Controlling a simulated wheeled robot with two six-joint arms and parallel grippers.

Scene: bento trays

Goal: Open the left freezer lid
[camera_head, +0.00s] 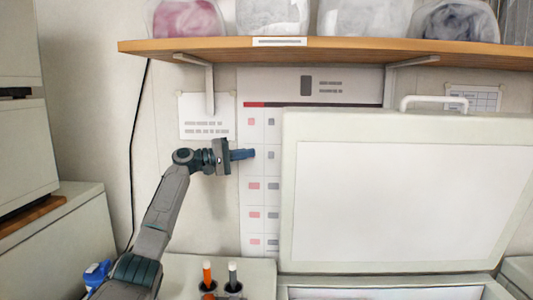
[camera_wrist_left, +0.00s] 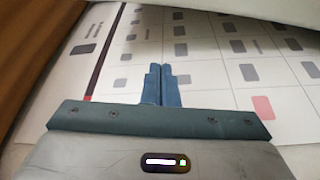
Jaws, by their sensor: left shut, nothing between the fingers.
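The freezer lid (camera_head: 405,205) stands raised, nearly upright, with its pale inner panel facing me in the head view. Its white handle (camera_head: 435,101) is at the top edge. Below it, part of the open freezer (camera_head: 390,285) shows at the bottom of the picture. My left gripper (camera_head: 248,154) is to the left of the lid, apart from it, in front of a wall chart. In the left wrist view its blue fingers (camera_wrist_left: 163,75) are together and empty. My right gripper is in neither view.
A wooden shelf (camera_head: 330,47) with several clear bags hangs above the lid. A wall chart (camera_head: 255,215) is behind my left gripper. A blue item (camera_head: 97,272) is at lower left.

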